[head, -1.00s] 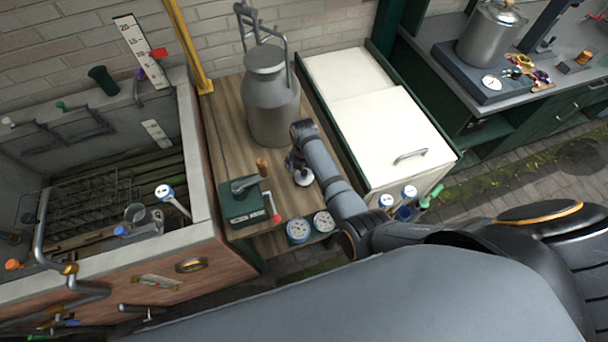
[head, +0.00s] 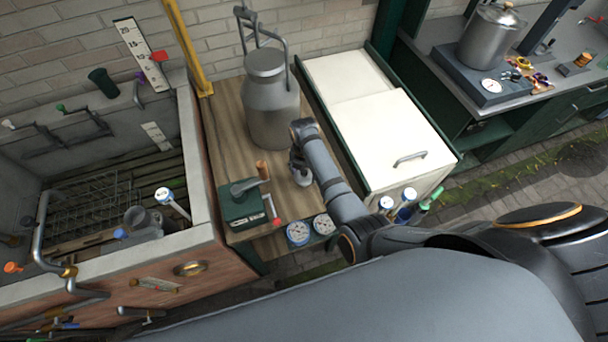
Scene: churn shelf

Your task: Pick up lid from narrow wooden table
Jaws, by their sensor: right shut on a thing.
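The narrow wooden table (head: 222,130) stands at centre against the brick wall. A small pale, shiny round piece, which looks like the lid (head: 304,180), is on or just above its right part, in front of the tall metal can. My right gripper (head: 300,170) reaches it from above and is shut on it. The fingers are small and partly hidden by my wrist, so I cannot tell whether the lid still touches the wood. My left gripper is not in view.
The metal can (head: 271,110) stands close behind my gripper. A green box with a crank (head: 240,205) is to its left. Two dial gauges (head: 298,232) sit at the table's front. A white chest (head: 385,130) is right, a deep sink (head: 200,175) left.

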